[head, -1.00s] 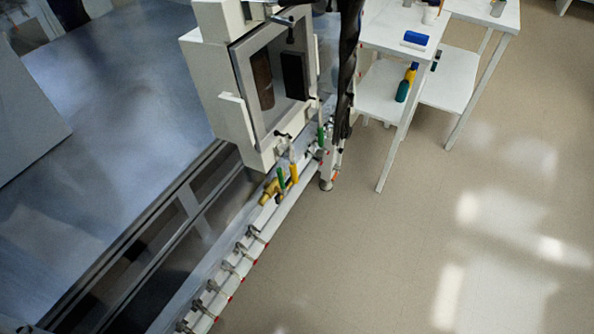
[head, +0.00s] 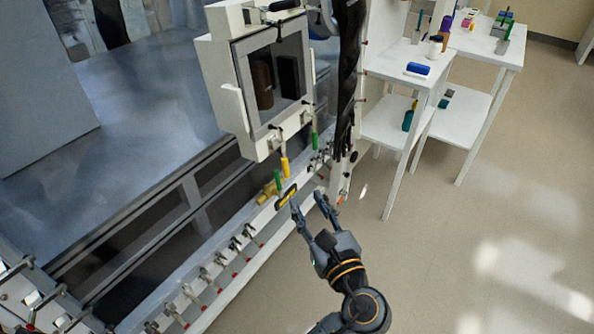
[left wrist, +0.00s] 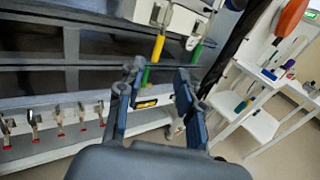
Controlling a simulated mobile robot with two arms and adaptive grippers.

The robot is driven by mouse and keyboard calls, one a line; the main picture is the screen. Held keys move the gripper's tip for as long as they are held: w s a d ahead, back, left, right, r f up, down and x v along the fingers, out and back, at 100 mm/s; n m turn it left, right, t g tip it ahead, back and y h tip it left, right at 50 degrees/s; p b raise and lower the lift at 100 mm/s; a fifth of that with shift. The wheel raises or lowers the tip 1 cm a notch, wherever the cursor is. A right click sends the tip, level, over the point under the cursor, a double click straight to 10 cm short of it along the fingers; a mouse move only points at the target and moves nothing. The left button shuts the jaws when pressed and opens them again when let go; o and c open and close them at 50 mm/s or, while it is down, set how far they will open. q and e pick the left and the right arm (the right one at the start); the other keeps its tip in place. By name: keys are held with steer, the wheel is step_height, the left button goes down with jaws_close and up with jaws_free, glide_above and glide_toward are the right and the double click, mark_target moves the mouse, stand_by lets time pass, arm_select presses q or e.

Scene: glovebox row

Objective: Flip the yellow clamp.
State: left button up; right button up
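The yellow clamp (head: 285,167) shows as a yellow handle hanging below the lower edge of the glovebox window. It also shows in the left wrist view (left wrist: 157,47), tilted slightly, beyond my fingers. My left gripper (head: 311,204) is open and empty in the head view, below and to the right of the yellow handle and apart from it. In the left wrist view its two fingers (left wrist: 158,84) stand apart with nothing between them. My right gripper is not in view.
A green-handled clamp (head: 314,140) hangs right of the yellow one. A brass-yellow fitting (head: 265,196) with a green handle (head: 278,180) sits below. Several red-tipped clamps line the white rail (head: 236,284). A white shelf table (head: 389,124) stands right; the floor between is clear.

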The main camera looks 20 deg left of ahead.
mark_target(286, 166)
arm_select(q)
steer(key=x, duration=1.4)
steer(key=shift+f+p, duration=0.1)
steer(key=shift+p, duration=0.3)
jaws_close()
